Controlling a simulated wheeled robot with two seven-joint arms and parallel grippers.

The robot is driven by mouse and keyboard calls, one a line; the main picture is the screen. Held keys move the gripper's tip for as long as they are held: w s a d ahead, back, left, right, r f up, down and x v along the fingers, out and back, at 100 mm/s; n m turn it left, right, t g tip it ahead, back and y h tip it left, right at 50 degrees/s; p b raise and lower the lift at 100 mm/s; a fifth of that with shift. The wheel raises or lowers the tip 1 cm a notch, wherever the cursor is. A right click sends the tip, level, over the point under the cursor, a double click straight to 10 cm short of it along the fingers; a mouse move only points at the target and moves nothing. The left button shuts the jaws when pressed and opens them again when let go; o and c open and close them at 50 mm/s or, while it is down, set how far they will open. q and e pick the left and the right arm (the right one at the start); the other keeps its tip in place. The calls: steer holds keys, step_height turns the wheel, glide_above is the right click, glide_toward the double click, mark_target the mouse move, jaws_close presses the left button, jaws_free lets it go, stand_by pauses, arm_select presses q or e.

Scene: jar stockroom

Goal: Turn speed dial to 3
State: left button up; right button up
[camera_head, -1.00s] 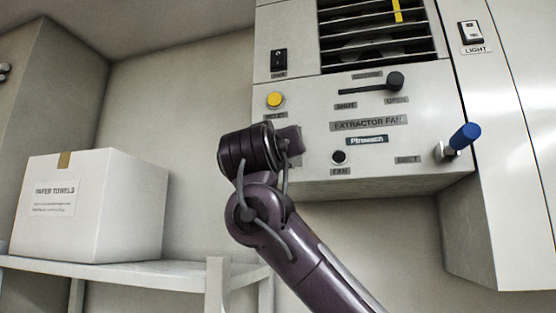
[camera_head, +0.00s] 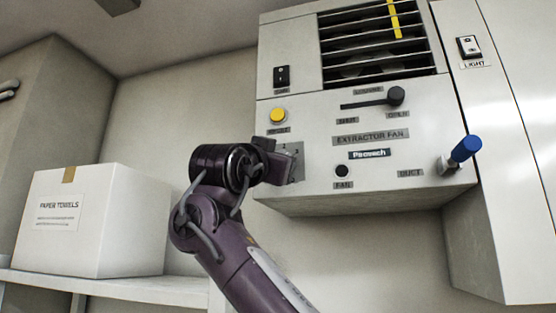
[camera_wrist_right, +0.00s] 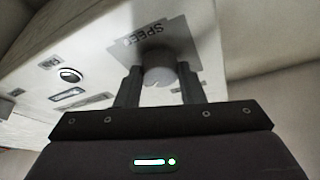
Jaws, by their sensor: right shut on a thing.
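The speed dial (camera_wrist_right: 160,70) is a pale round knob on a grey plate marked SPEED, in the right wrist view. My right gripper (camera_wrist_right: 160,84) has one finger on each side of the dial and is shut on it. In the head view my right gripper (camera_head: 284,166) reaches the lower left of the extractor fan panel (camera_head: 320,185) and hides the dial. Part of the dial's scale plate (camera_head: 297,152) shows beside it with small digits. Which number the dial points to cannot be told. My left gripper is not in view.
The panel also has a yellow button (camera_head: 278,115), a black slide lever (camera_head: 396,96), a black fan button (camera_head: 342,171) and a blue-handled duct lever (camera_head: 465,149). A paper towels box (camera_head: 120,220) stands on a shelf (camera_head: 150,288) at the left.

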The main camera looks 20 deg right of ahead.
steer(key=shift+w+f, duration=0.1)
steer(key=shift+f, duration=0.05)
steer(key=o, duration=1)
steer(key=b+v, duration=0.5)
steer(key=v, duration=0.2)
steer(key=shift+s+a, duration=0.25)
steer(key=shift+f, duration=0.1)
